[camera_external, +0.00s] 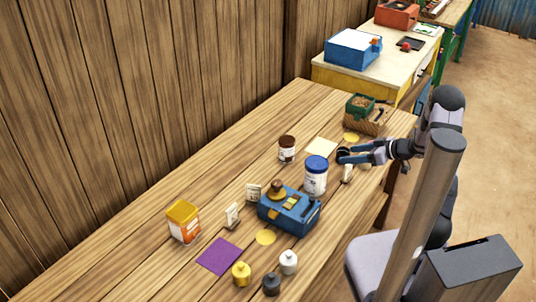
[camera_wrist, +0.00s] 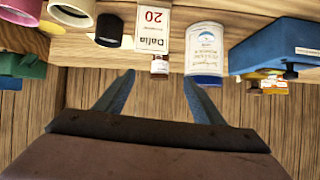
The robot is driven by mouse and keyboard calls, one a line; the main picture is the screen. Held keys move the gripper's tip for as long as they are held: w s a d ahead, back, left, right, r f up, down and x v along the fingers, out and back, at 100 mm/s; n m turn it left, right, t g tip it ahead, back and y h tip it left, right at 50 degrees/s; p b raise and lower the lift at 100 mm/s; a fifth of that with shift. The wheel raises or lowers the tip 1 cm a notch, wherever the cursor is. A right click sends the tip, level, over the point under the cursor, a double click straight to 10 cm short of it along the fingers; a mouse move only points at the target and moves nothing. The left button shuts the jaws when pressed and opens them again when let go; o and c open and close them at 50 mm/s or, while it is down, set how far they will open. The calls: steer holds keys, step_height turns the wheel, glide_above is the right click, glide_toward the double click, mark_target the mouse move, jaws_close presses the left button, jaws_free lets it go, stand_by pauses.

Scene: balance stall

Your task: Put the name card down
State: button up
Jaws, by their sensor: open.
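A white name card reading "Dalia 20" (camera_wrist: 152,28) stands on the table in the wrist view, upside down in the picture. It lies beyond the tips of my gripper (camera_wrist: 158,82), whose two fingers are spread with nothing between them. In the external view, my gripper (camera_external: 344,155) is over the table's right part, and a small white card (camera_external: 347,173) stands just below it. Two other small white cards, a front one (camera_external: 232,215) and a rear one (camera_external: 253,192), stand left of the blue scale (camera_external: 289,208).
A blue-lidded jar (camera_external: 315,178) stands close left of my gripper; it also shows in the wrist view (camera_wrist: 205,50). A brown-lidded jar (camera_external: 287,150), an orange-lidded container (camera_external: 184,222) and a basket (camera_external: 366,122) stand around. The table's left rear is clear.

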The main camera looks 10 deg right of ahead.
steer(key=shift+w+a+f+g+h+p, duration=0.25)
steer(key=shift+w+f+h+p, duration=0.4)
steer(key=shift+f, duration=0.85)
steer(key=shift+w+a+f+g+h+p, duration=0.25)
steer(key=shift+w+f+p, duration=0.7)
steer(key=shift+f, duration=0.6)
steer(key=shift+w+a+f+g+h+p, duration=0.35)
steer(key=shift+w+f+p, duration=0.2)
steer(key=shift+f+p, duration=0.75)
steer(key=shift+f, duration=0.2)
steer(key=c, duration=1.2)
steer(key=shift+r+b, duration=0.15)
steer(key=shift+b, duration=0.15)
step_height(320, 180, up, 10)
steer(key=shift+f+b, duration=0.1)
steer(key=shift+b, duration=0.25)
